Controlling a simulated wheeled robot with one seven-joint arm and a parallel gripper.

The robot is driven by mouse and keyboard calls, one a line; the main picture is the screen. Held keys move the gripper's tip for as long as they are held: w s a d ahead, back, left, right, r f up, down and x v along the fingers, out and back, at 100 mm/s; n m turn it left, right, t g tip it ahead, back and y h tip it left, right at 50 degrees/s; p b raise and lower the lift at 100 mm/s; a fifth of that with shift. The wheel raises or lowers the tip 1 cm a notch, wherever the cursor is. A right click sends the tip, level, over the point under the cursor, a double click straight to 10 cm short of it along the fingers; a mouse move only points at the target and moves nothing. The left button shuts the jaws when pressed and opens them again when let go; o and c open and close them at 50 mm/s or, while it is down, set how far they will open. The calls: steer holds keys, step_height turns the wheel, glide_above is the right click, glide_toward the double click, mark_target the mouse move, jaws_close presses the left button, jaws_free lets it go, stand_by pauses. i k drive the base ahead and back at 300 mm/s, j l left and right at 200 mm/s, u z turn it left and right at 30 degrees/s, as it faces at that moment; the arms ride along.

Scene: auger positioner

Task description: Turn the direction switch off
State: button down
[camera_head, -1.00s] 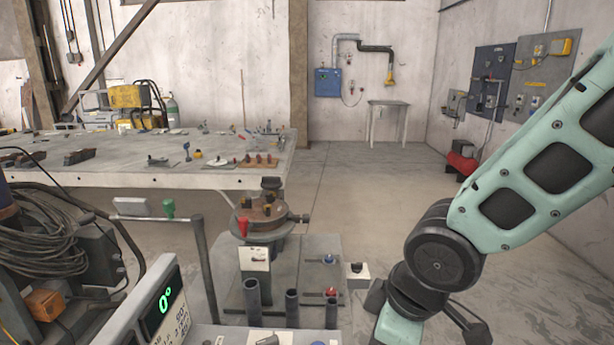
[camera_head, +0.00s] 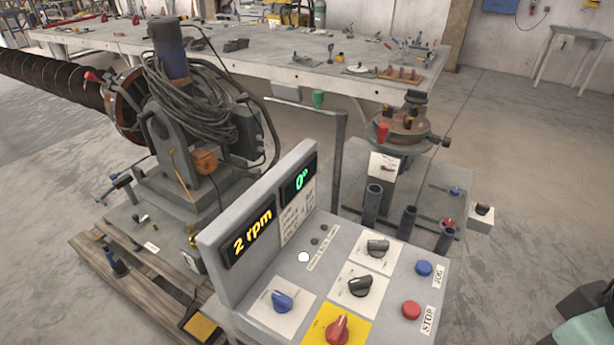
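The grey control panel (camera_head: 253,312) stands at the lower middle. On its face are a blue knob (camera_head: 283,301), a red knob on a yellow plate (camera_head: 339,330), a black knob (camera_head: 360,286) and a grey knob (camera_head: 377,247), each on its own plate. The plate labels are too small to read, so I cannot tell which knob is the direction switch. The upright display (camera_head: 250,232) reads 2 rpm and 0°. My gripper is not in view; only a piece of my arm shows at the lower right edge.
A blue JOG button (camera_head: 424,268) and a red STOP button (camera_head: 411,310) sit on the panel's right side. The auger machine (camera_head: 190,130) with coiled cable stands left, on a wooden pallet (camera_head: 150,300). A long table (camera_head: 290,75) is behind.

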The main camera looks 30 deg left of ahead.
mark_target(359, 287)
steer(key=u, duration=0.9)
steer(key=l+u, duration=0.9)
steer(key=u, duration=0.15)
steer(key=k+l, duration=0.1)
steer(key=l, duration=0.45)
